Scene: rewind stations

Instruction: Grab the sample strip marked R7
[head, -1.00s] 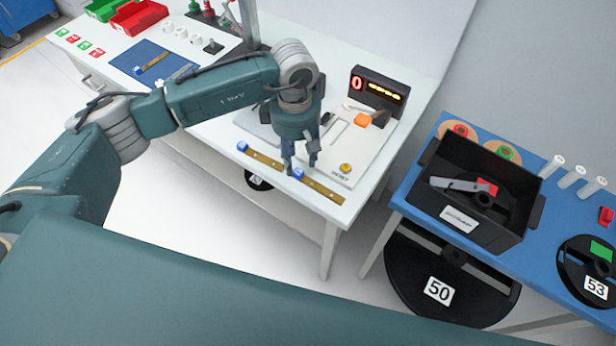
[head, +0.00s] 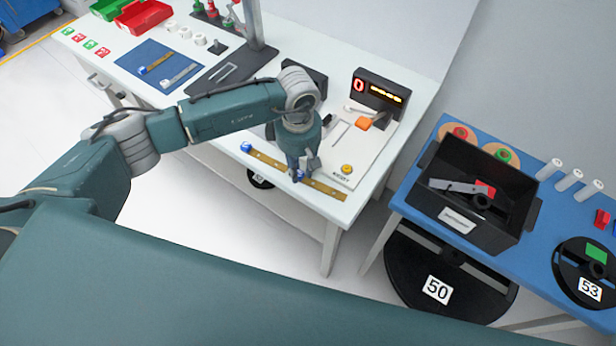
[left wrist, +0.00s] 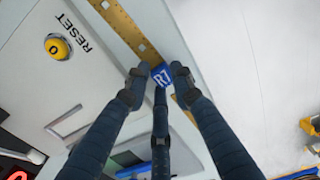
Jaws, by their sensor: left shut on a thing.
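The R7 strip (head: 325,190) is a brass-coloured bar with square holes along the white table's front edge. In the left wrist view, its blue end tag (left wrist: 160,76) reads R7, and the bar (left wrist: 122,30) runs up and left from it. My left gripper (head: 299,177) points down and is shut on that tag, with a fingertip on either side in the wrist view (left wrist: 159,84). I cannot tell whether the strip touches the table. A second similar strip (head: 272,162) with a blue tag (head: 246,147) lies to its left. My right gripper is not in view.
A white panel with a yellow RESET button (head: 346,169) is close behind the strip. A dark display (head: 379,92) stands farther back. A blue mat (head: 158,66) holds other strips at left. A black bin (head: 478,195) stands on the blue table at right.

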